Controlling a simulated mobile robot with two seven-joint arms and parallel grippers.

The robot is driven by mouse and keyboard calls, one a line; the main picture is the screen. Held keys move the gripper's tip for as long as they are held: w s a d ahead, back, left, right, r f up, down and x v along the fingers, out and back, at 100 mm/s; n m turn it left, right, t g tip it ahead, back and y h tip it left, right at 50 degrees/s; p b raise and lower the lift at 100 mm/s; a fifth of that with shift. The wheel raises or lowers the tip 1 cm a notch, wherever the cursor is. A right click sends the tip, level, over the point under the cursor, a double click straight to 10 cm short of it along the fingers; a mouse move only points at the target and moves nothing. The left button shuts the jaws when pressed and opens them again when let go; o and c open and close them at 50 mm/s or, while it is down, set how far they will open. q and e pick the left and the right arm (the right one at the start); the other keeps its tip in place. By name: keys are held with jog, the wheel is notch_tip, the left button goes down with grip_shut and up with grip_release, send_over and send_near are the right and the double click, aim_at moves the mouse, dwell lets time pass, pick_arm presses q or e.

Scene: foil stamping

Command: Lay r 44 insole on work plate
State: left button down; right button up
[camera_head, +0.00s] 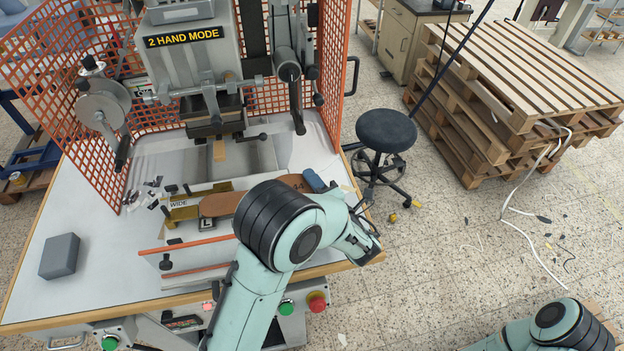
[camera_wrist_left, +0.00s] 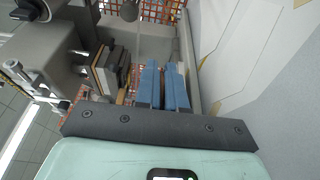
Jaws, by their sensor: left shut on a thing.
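The brown insole (camera_head: 235,203), marked 44 near its right end, extends leftward from my left gripper toward the brass-coloured stops beside the WIDE label. My left gripper (camera_head: 314,181) has blue fingers shut on the insole's right end. The blue fingers (camera_wrist_left: 163,86) stand close together in the left wrist view, where the insole is hard to make out. The work plate (camera_head: 211,187) lies below the stamping head and is partly hidden by the insole. I cannot tell whether the insole touches it. My left arm hides the area in front. My right gripper is out of view.
The stamping head (camera_head: 213,120) hangs behind the insole, with an orange mesh guard (camera_head: 60,55) around it. A clear guard with an orange edge (camera_head: 190,244) stands in front. A grey block (camera_head: 60,256) sits at the table's left. Small scraps (camera_head: 150,190) lie nearby.

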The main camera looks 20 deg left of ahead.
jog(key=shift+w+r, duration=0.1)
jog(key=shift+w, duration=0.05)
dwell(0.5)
pick_arm(q)
jog(key=c, duration=1.1)
grip_release()
jog(key=shift+c, duration=0.2)
jog(key=b+v, duration=0.1)
jog(key=v, duration=1.2)
jog(key=shift+s+d, duration=0.15)
jog(key=shift+d, duration=0.05)
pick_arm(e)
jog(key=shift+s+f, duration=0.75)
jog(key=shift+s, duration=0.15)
pick_arm(q)
jog(key=shift+f, duration=0.1)
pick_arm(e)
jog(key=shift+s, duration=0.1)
